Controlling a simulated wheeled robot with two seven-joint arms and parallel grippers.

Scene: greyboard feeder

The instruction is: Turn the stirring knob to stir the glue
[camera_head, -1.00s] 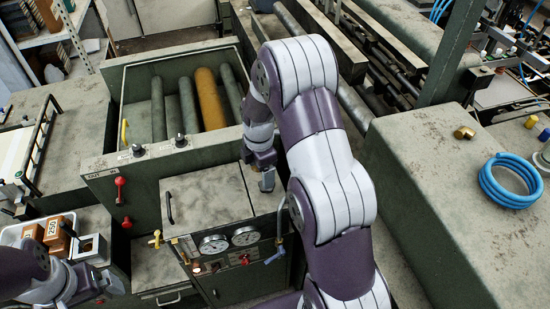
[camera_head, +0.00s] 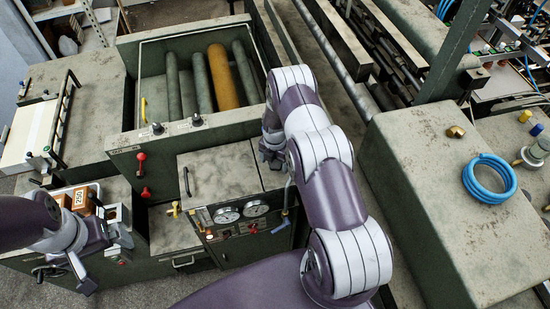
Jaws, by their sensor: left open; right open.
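The green glue machine has an open trough (camera_head: 157,88) with several rollers, one of them orange (camera_head: 226,78). Its front rim carries two small black knobs, the left one (camera_head: 157,128) and the right one (camera_head: 197,120). Two red-headed handles, upper (camera_head: 141,158) and lower (camera_head: 146,192), sit on its front. I cannot tell which of these is the stirring knob. My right gripper (camera_head: 272,158) is open beside the grey-topped cabinet, right of the black knobs and apart from them, partly hidden by its arm. My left gripper (camera_head: 92,272) is open at lower left, away from the knobs.
The grey-topped cabinet (camera_head: 222,170) has a black handle, two gauges (camera_head: 227,214) and a yellow valve (camera_head: 174,208). A tray with orange boxes (camera_head: 80,199) is beside my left gripper. A blue hose coil (camera_head: 489,178) lies on the right bench.

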